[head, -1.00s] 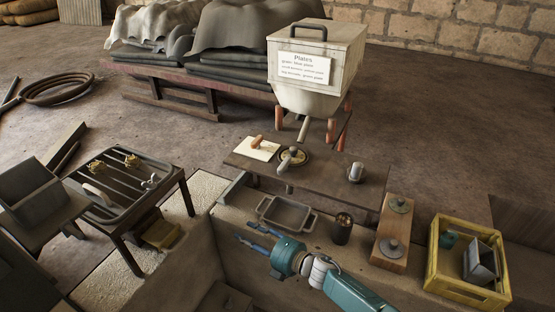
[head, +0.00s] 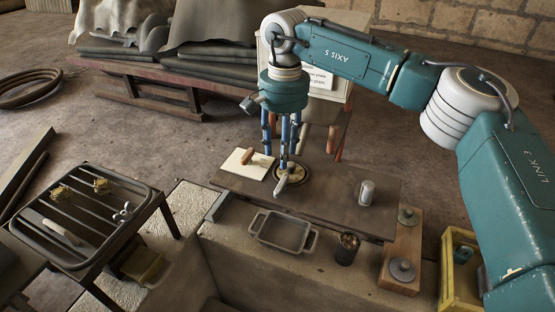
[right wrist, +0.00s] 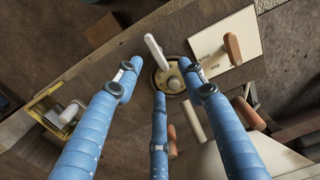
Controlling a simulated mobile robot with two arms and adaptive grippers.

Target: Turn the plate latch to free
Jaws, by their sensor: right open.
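A round brass-coloured disc (head: 293,178) with a dark rim lies on the brown bench top, and a pale lever handle (head: 281,186) sticks out from it toward the front. I take this to be the plate latch. In the right wrist view the disc (right wrist: 174,80), its grey hub and the lever (right wrist: 155,48) show between the fingers. My right gripper (head: 282,158) points down over the disc, with its three blue fingers spread open. It also shows in the right wrist view (right wrist: 161,77). Contact with the lever cannot be told. My left gripper is not in view.
A cream card (head: 234,163) with a wooden handle lies left of the disc. A metal cylinder (head: 367,192) stands to the right. A grey tray (head: 259,237) and a dark cup (head: 345,256) sit in front. A labelled bin, partly hidden by my arm, stands behind.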

